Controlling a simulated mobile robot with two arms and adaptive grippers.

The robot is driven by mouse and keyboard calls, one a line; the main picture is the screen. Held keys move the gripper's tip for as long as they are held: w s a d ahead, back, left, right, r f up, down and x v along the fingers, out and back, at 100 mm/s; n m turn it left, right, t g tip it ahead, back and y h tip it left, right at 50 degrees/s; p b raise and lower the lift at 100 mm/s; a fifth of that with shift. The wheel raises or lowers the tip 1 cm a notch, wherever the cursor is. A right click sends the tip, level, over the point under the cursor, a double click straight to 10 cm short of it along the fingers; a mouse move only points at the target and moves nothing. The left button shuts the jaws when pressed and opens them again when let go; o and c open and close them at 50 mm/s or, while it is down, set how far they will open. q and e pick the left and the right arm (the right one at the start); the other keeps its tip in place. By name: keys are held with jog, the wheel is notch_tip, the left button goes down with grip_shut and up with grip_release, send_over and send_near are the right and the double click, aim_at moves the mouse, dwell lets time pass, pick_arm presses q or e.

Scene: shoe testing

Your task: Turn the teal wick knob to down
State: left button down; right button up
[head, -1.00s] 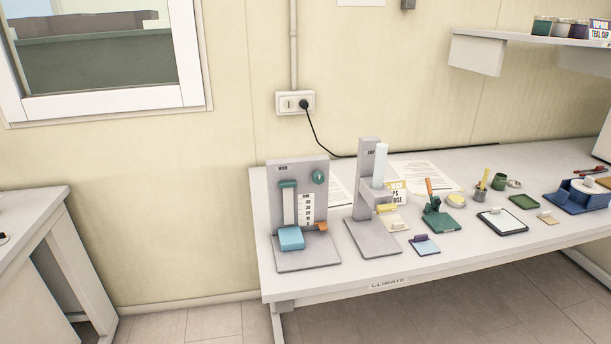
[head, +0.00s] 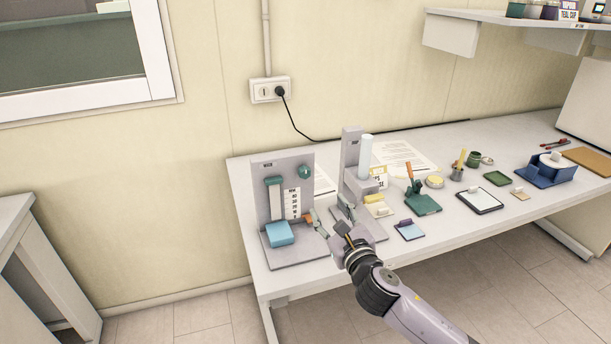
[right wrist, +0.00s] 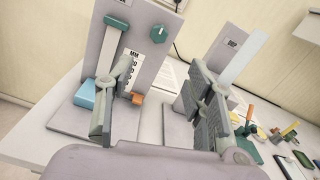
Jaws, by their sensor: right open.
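The teal wick knob (head: 305,172) is on the upper right of the grey wick stand's upright panel (head: 264,207), at the left end of the bench. The right wrist view shows the knob (right wrist: 159,34) with a pale pointer mark on its face. My right gripper (head: 328,222) is in front of the stand, below and to the right of the knob, touching nothing that I can make out. In the right wrist view its two fingers (right wrist: 163,108) are spread wide with nothing between them. My left gripper is not in view.
The stand carries a blue block (head: 280,234), a teal-topped strip, a scale and an orange piece (right wrist: 137,98). A second grey stand with a pale cylinder (head: 365,152) is close on the right. Small testing items fill the bench farther right.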

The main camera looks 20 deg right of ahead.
aim_at(306, 174)
jog(key=w, duration=0.5)
jog(key=w+p, duration=0.1)
jog(key=w, duration=0.9)
jog(key=shift+w+a+p, duration=0.15)
jog(key=shift+a+p, duration=0.2)
jog(key=shift+c, duration=0.4)
grip_shut()
